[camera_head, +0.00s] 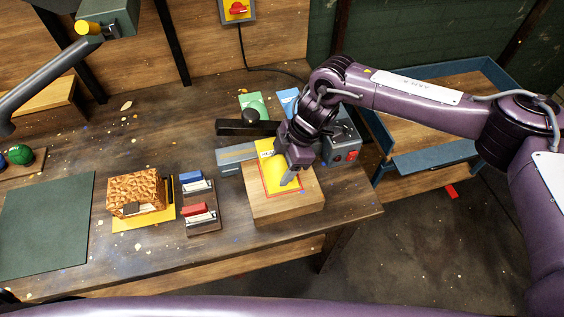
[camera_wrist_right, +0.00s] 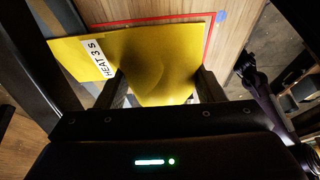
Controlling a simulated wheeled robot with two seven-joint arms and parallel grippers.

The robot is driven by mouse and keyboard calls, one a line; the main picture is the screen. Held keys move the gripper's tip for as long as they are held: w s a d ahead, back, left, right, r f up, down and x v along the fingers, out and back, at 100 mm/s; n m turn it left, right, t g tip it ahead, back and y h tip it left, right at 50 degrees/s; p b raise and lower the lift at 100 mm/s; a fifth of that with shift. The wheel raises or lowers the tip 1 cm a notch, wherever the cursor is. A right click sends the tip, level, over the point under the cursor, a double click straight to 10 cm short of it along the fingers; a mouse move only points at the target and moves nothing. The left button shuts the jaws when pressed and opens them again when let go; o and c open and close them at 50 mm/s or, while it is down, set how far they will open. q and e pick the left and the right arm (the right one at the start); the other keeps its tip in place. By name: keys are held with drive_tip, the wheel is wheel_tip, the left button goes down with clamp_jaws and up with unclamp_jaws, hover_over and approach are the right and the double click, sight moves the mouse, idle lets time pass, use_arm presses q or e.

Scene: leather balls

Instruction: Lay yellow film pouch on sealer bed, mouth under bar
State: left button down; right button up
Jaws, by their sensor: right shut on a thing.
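The yellow film pouch (camera_head: 271,172) lies over the wooden block (camera_head: 285,208), within or close to a red outline. Its label, reading "HEAT 3 S", shows at one end in the right wrist view (camera_wrist_right: 92,58). My right gripper (camera_head: 290,180) is shut on the pouch, which bulges between the fingers (camera_wrist_right: 163,92). The sealer's grey-blue bed (camera_head: 238,157) is just behind the block, with a black bar (camera_head: 240,128) and round knob above it. The pouch's labelled end points towards the sealer. I cannot tell whether it touches the bed. My left gripper is not in view.
A control box with a red button (camera_head: 352,155) is beside my right gripper. Left of the block are a rack with blue and red items (camera_head: 199,210), a patterned brown box (camera_head: 135,190) and a dark green mat (camera_head: 45,225). A blue-rimmed tray (camera_head: 430,158) is at right.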

drive_tip(key=o, duration=1.2)
drive_tip(key=shift+o, duration=0.2)
